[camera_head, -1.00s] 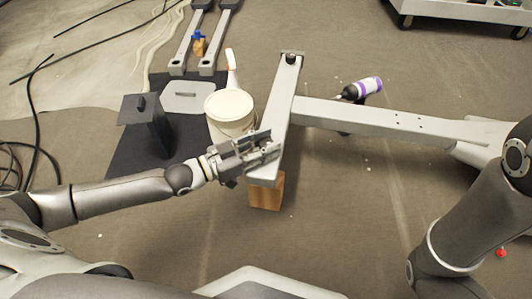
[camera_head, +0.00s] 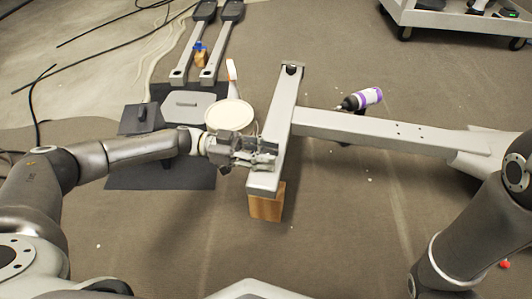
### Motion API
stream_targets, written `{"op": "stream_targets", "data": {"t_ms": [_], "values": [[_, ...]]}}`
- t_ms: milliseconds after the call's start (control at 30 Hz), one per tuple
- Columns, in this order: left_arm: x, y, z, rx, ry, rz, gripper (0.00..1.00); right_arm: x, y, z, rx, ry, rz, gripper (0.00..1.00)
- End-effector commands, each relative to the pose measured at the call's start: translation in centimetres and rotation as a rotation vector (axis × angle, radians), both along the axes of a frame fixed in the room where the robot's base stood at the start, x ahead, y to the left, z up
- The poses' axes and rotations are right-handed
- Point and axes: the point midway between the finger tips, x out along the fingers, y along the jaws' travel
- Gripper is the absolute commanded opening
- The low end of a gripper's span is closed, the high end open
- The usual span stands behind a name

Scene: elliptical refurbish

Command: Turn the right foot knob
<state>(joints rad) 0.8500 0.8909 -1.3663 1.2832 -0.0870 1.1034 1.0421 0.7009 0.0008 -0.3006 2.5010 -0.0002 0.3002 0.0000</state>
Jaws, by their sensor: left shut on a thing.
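A grey T-shaped metal frame (camera_head: 370,130) lies across the middle of the view. Its crossbar (camera_head: 280,125) runs from far to near, and its near end rests on a wooden block (camera_head: 267,203). A dark foot piece (camera_head: 292,68) shows at the crossbar's far end. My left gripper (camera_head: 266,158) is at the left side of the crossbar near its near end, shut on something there. The gripper hides what it holds, so I cannot make out the knob. My right arm (camera_head: 475,225) is at the lower right; its gripper is out of view.
A white bucket (camera_head: 229,115) stands behind my left gripper. A black mat (camera_head: 190,177) holds a dark box and a grey plate (camera_head: 187,106). A white cart (camera_head: 455,17) is at the far right.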

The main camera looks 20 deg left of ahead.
Motion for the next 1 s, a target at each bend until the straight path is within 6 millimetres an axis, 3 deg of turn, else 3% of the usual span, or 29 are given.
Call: {"op": "stream_targets", "data": {"t_ms": [767, 800, 933, 1000], "values": [[0.0, -0.25, 0.3, -0.009, -0.004, -0.104, 0.09, 0.06, 0.0, -0.3, 0.0, 0.002, 0.0, 0.0], [-0.01, -0.26, 0.3, -0.009, -0.004, -0.104, 0.38, 0.06, 0.0, -0.3, 0.0, 0.002, 0.0, 0.0], [0.0, -0.2, 0.24, -0.008, -0.003, -0.103, 0.55, 0.08, 0.0, -0.3, 0.0, 0.002, 0.0, 0.0], [0.01, -0.17, 0.2, -0.007, -0.002, -0.102, 0.56, 0.09, -0.01, -0.3, 0.001, 0.002, -0.001, 0.0]]}}
